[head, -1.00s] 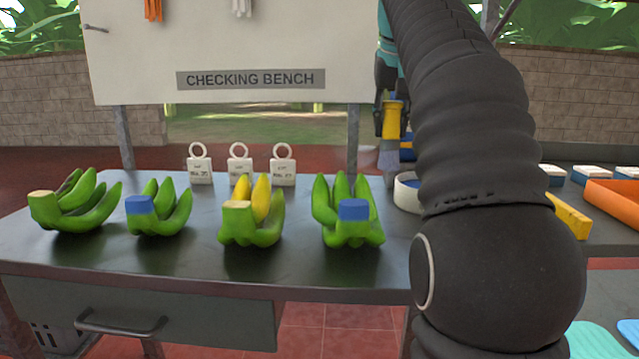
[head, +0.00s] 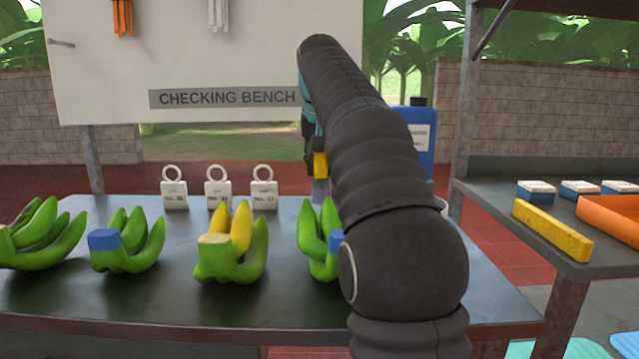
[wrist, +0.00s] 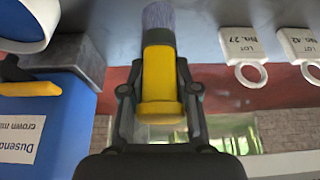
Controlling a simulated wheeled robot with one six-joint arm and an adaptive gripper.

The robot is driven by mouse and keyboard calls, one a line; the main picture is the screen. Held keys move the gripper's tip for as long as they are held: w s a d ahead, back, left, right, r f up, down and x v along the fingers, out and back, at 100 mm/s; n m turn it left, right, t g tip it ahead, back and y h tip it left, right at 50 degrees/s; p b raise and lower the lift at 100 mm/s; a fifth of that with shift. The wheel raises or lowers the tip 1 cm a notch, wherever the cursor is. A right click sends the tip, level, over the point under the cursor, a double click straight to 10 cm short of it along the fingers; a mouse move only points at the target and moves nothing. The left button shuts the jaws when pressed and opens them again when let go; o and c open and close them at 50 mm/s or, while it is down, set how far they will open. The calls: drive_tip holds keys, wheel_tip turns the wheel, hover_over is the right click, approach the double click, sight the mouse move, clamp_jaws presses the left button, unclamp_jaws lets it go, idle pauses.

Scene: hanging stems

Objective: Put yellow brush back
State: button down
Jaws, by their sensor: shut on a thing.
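The yellow brush (wrist: 159,80) is held between the fingers of my gripper (wrist: 160,95) in the wrist view. It has a yellow handle, a dark collar and grey bristles that point to the top of that picture. In the head view the brush (head: 319,165) hangs bristles down above the far side of the bench, just left of my arm. My gripper (head: 310,150) is partly hidden by my arm there. A white round pot (head: 441,205) shows only as a sliver behind my arm; its rim (wrist: 28,45) shows at the upper left of the wrist view.
Green banana hands (head: 127,240) line the bench (head: 170,300). White lot tags (head: 218,193) stand behind them. A blue jug (head: 420,140) stands behind my arm. A side table at right holds a yellow bar (head: 552,230) and an orange tray (head: 615,215).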

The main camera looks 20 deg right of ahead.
sight(320, 179)
drive_tip(key=shift+w+f+b, duration=0.1)
drive_tip(key=shift+f+b, duration=0.4)
drive_tip(key=shift+f, duration=1.55)
drive_tip(key=shift+f, duration=0.2)
drive_tip(key=c, duration=0.9)
unclamp_jaws()
drive_tip(key=shift+o, duration=0.2)
drive_tip(key=shift+r, duration=0.5)
drive_tip(key=p+v, duration=0.1)
drive_tip(key=v, duration=1)
drive_tip(key=shift+a+r, duration=0.1)
drive_tip(key=shift+r, duration=0.05)
